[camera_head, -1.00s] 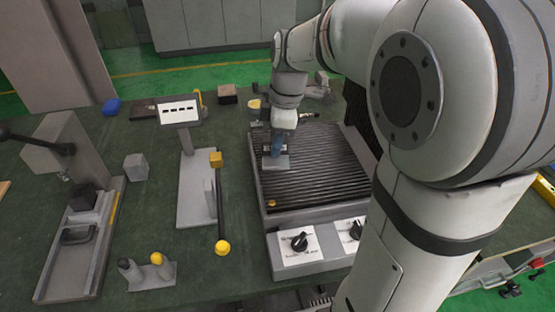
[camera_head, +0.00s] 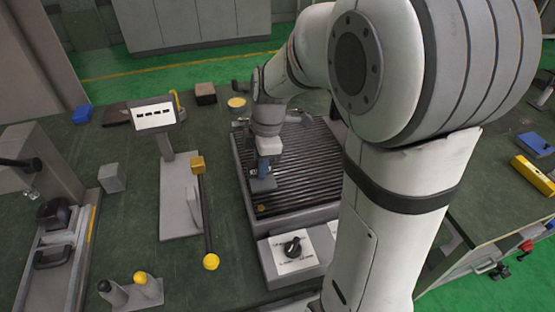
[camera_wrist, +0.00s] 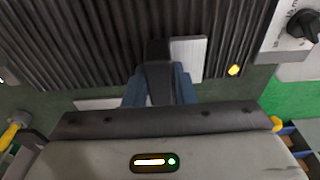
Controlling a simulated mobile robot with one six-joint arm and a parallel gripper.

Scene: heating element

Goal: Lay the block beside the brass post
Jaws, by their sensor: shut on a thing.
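The brass post (camera_head: 262,208) is a small yellow stub near the front left of the ribbed hot plate (camera_head: 310,165). It also shows in the wrist view (camera_wrist: 234,70), right of my fingers. My gripper (camera_head: 263,172), with blue fingers, points down over the plate's left part, behind the post. It is shut on the block (camera_head: 262,186), a grey flat-based piece. In the wrist view the block's pale flat face (camera_wrist: 189,58) shows beside a dark upright part between the fingers, with a gap to the post. I cannot tell whether its underside touches the ribs.
A control box with a black knob (camera_head: 292,247) stands at the plate's front. A lever with a yellow ball (camera_head: 211,262) and a display stand (camera_head: 154,116) are left of it. A grey cube (camera_head: 112,178) and a press (camera_head: 48,165) stand farther left.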

